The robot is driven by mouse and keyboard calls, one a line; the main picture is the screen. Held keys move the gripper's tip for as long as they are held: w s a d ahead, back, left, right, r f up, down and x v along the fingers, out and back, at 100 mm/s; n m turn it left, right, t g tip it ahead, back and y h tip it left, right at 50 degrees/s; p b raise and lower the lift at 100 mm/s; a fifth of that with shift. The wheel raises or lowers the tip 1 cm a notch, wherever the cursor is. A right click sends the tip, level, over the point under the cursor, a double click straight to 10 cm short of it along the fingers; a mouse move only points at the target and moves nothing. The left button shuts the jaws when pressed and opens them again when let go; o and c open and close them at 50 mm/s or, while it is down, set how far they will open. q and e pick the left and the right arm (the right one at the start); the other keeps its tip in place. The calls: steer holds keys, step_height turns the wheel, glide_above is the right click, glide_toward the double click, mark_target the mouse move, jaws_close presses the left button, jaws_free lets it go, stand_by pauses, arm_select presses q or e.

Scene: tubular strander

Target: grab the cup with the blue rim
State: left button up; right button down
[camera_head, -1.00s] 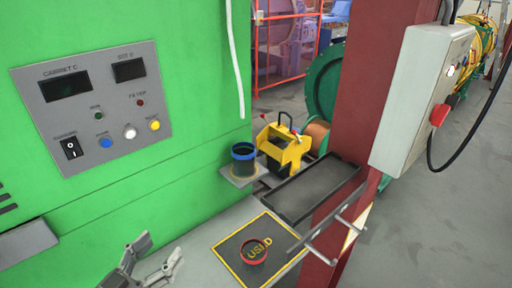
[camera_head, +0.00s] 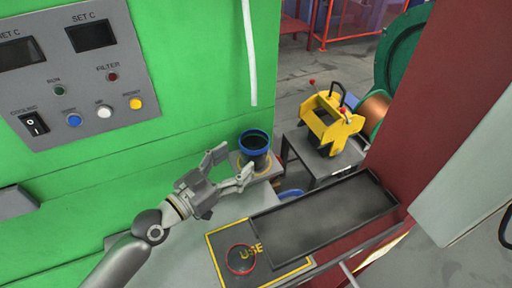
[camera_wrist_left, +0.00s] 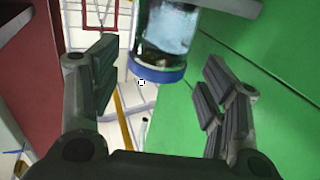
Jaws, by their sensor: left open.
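The cup with the blue rim (camera_head: 254,145) stands upright on a small grey shelf (camera_head: 268,172) against the green cabinet. Its body looks dark in the head view and glassy in the left wrist view (camera_wrist_left: 170,28), where it hangs upside down in the picture with its blue rim low. My left gripper (camera_head: 235,163) is open, its fingers pointing at the cup and its tips close to the cup's near side. In the left wrist view the cup shows between the two fingers (camera_wrist_left: 158,65), towards the top. I cannot tell if a finger touches it. My right gripper is not in view.
A yellow device (camera_head: 330,125) sits on a grey stand. The green cabinet (camera_head: 190,80) and red post (camera_head: 445,110) bound the space.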

mark_target(245, 152)
arm_select(q)
steer(key=shift+w+d+r, duration=0.15)
steer(key=shift+w+d, duration=0.55)
steer(key=shift+d, duration=0.05)
steer(key=p+x, duration=0.2)
steer(key=shift+w+d+r, duration=0.15)
steer(key=shift+w+r, duration=0.1)
steer(key=shift+r, duration=0.05)
steer(key=shift+p+x, duration=0.3)
steer(key=shift+x, duration=0.7)
steer(key=shift+w+d+f, duration=0.25)
steer(key=shift+w+d, duration=0.1)
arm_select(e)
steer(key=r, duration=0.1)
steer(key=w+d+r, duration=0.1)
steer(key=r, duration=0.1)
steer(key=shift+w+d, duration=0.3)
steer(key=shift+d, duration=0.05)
arm_select(q)
steer(key=shift+s+a, duration=0.1)
steer(key=c, duration=0.9)
steer(key=shift+c, duration=0.3)
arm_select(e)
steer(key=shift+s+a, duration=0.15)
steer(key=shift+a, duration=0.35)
